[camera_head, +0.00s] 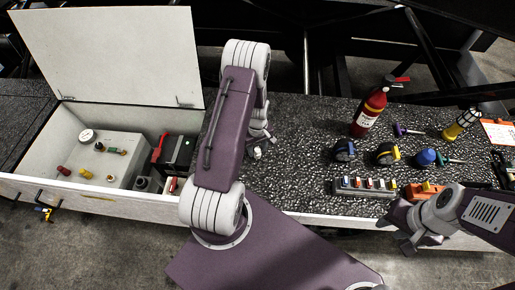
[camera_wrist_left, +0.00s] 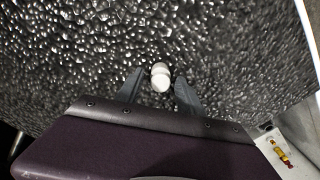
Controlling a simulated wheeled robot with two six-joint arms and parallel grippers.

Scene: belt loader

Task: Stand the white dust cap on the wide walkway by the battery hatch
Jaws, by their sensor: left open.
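The white dust cap (camera_wrist_left: 160,76) stands on the dark, rough walkway (camera_wrist_left: 235,45) in the left wrist view. It looks like two rounded white parts, one over the other. My left gripper (camera_wrist_left: 160,82) is open, with one finger on each side of the cap; whether they touch it I cannot tell. In the head view the cap (camera_head: 257,154) is a small white spot beside my left gripper (camera_head: 262,139), partly hidden by my arm. The battery hatch (camera_head: 100,205) is open at the left, lid raised. My right gripper (camera_head: 402,236) is over the walkway's front edge at the right.
A red extinguisher (camera_head: 369,112), a yellow lantern (camera_head: 461,123), blue and yellow pieces and a grey rack (camera_head: 364,188) crowd the right side. An orange block (camera_head: 424,190) lies near my right gripper. The walkway between my left arm and the extinguisher is clear.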

